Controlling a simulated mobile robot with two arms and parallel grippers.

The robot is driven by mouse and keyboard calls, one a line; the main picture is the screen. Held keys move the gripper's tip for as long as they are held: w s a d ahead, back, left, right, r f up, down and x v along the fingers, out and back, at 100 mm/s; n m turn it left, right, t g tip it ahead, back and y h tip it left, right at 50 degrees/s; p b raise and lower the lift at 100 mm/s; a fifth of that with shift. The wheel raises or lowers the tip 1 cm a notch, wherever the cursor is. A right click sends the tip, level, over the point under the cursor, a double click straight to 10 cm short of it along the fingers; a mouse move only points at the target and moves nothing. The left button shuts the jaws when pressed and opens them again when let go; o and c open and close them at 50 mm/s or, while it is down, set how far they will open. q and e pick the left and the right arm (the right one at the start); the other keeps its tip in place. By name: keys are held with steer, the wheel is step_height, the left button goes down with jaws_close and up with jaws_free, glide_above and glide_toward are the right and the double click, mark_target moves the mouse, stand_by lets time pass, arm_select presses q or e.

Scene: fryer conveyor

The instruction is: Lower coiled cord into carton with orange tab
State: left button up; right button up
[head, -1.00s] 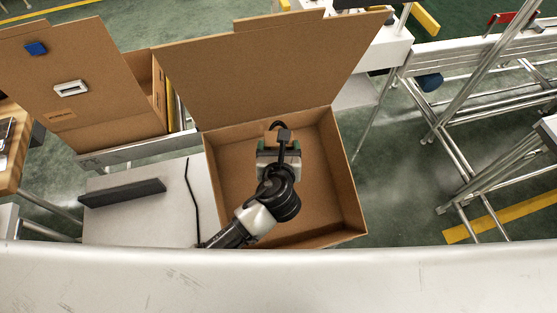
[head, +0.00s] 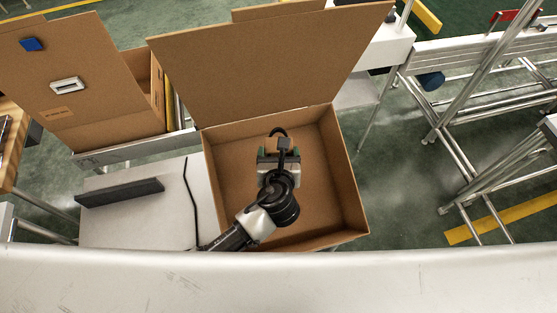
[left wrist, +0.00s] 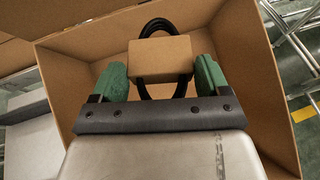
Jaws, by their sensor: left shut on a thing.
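The coiled cord is a black loop (head: 279,131) with a brown block-like sleeve on it. In the left wrist view the loop (left wrist: 157,24) stands out beyond the sleeve (left wrist: 160,58). My left gripper (head: 279,158) is shut on the sleeve, its green fingers on either side (left wrist: 160,80). It is over the open middle carton (head: 322,240), within its walls as seen from above. I cannot tell how far the cord is above the floor. No orange tab shows on this carton. My right gripper is not in view.
The middle carton's lid (head: 265,75) stands open at the back. Another open carton (head: 100,90) with a blue tab (head: 31,44) stands at left. A dark bar (head: 120,192) lies on the grey surface beside a thin black cable (head: 190,195). Metal frames (head: 440,120) stand at right.

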arm_select(q)
steer(key=shift+f+b, duration=5.7)
steer(key=shift+f, duration=3.5)
steer(key=shift+f+b, duration=0.85)
steer(key=shift+f, duration=0.35)
steer(key=o, duration=1)
steer(key=shift+o, duration=0.2)
steer(key=p+v, duration=0.1)
steer(key=v, duration=0.9)
steer(key=shift+s+r, duration=0.25)
steer(key=shift+s, duration=0.1)
